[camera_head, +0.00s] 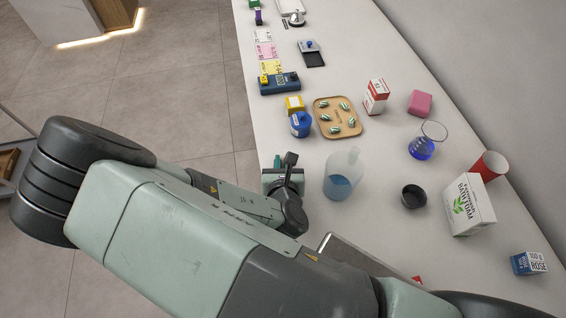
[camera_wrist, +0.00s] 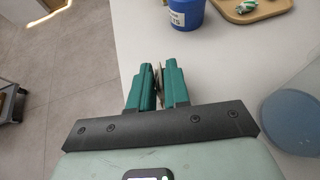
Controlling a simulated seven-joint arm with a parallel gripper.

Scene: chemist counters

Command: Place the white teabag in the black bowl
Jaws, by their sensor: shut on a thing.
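The black bowl (camera_head: 413,196) stands upright on the white counter, right of the blue-liquid bottle, and looks empty. My gripper (camera_head: 279,163) is over the counter's left edge, left of that bottle and well apart from the bowl. In the wrist view my gripper's green fingers (camera_wrist: 158,78) are nearly together, with a thin pale edge, the white teabag (camera_wrist: 158,80), between them. The teabag is mostly hidden by the fingers, and I cannot make it out in the head view.
A bottle with blue liquid (camera_head: 342,174) stands between my gripper and the bowl. A white carton (camera_head: 468,206), red cup (camera_head: 490,165) and flask (camera_head: 424,146) stand right of and behind the bowl.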

